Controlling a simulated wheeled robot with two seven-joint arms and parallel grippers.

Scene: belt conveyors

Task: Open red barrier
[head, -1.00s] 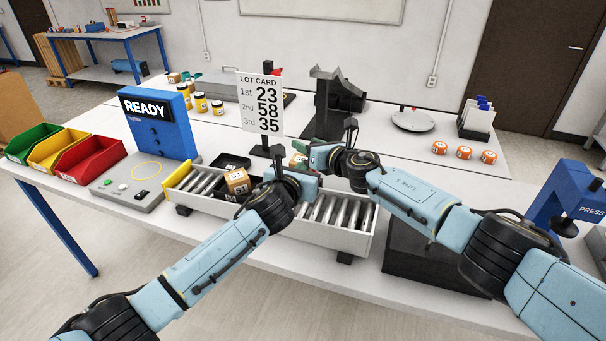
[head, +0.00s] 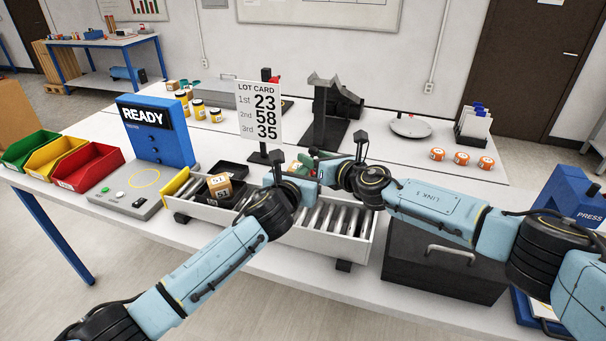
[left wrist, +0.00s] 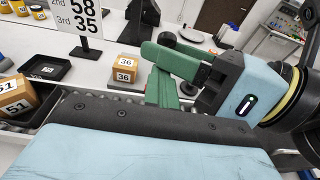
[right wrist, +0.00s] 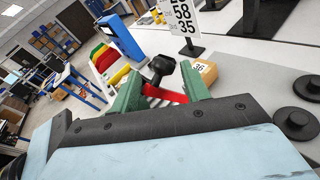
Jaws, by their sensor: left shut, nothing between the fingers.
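The red barrier shows in the right wrist view as a short red bar (right wrist: 172,96) beside a black knob-like part (right wrist: 160,66). It lies between the green fingers of my right gripper (right wrist: 163,84), which stand apart; contact cannot be told. In the head view the arms hide the barrier. My left gripper (left wrist: 157,88) is shut and empty over the roller conveyor, close to the right gripper's green fingers (left wrist: 178,62). The conveyor (head: 318,241) holds a box marked 51 (head: 219,187) in a black tray at its left part.
A box marked 36 (left wrist: 124,69) stands beyond my left gripper. The lot card (head: 259,112) stands behind the conveyor. A READY panel (head: 155,131) and coloured bins (head: 85,167) are at left. A black case with a handle (head: 447,271) and the blue press (head: 572,203) are at right.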

